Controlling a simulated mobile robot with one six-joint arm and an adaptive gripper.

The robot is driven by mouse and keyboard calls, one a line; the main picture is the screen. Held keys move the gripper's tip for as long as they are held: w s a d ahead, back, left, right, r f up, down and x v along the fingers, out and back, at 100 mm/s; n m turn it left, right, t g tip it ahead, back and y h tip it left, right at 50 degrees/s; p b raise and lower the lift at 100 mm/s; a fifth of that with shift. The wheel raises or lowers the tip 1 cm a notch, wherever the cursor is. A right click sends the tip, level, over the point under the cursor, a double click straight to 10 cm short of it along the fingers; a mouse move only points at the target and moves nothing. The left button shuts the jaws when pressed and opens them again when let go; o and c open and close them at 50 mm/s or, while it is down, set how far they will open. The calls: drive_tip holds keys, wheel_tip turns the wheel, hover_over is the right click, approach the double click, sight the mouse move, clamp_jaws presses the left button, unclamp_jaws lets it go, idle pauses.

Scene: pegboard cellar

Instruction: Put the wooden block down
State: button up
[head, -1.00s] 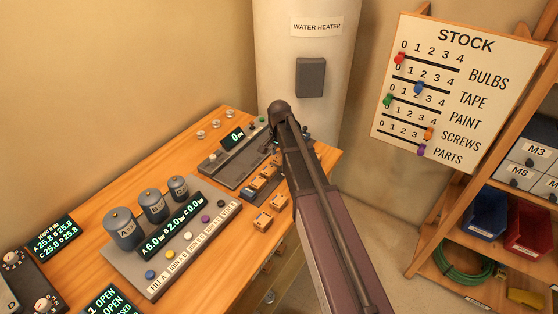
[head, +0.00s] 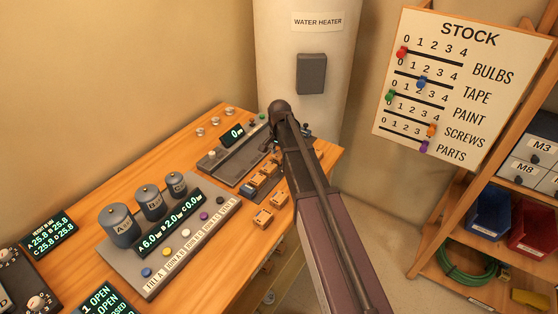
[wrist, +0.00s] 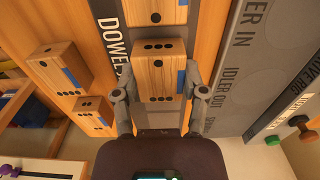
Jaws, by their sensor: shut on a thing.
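The wooden block (wrist: 152,76), with black dots on its faces and a blue patch on its side, sits between the two fingers of my gripper (wrist: 157,84) in the wrist view. The fingers are shut on it from left and right. It is over or on a dark strip lettered "DOWE..."; I cannot tell whether it touches. A similar dotted block (wrist: 155,12) is just beyond it. Two more blocks, one (wrist: 60,66) and another (wrist: 92,114), lie to the left on the wooden bench. In the head view my arm hides the gripper and the held block.
The head view shows several small blocks (head: 263,217) near the bench's (head: 218,247) right edge. A grey console with canisters (head: 120,228) stands to their left. A grey strip lettered "IDLER OUT" (wrist: 228,60) runs right of the held block. A water heater (head: 310,55) stands behind.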

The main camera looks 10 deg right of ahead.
sight(280, 154)
drive_tip(key=shift+f, duration=0.45)
drive_tip(key=shift+f+b, duration=0.15)
drive_tip(key=shift+b, duration=0.2)
drive_tip(key=o, duration=1.1)
drive_tip(key=shift+r, duration=0.25)
wheel_tip(280, 154, up, 12)
drive_tip(key=p, duration=1.2)
drive_tip(key=s+n, duration=0.3)
drive_tip(key=s, duration=0.4)
drive_tip(key=s+n, duration=0.3)
drive_tip(key=s, duration=0.5)
drive_tip(key=s+n, duration=0.3)
drive_tip(key=s, duration=0.5)
drive_tip(key=shift+s+a, duration=0.1)
drive_tip(key=shift+s, duration=0.05)
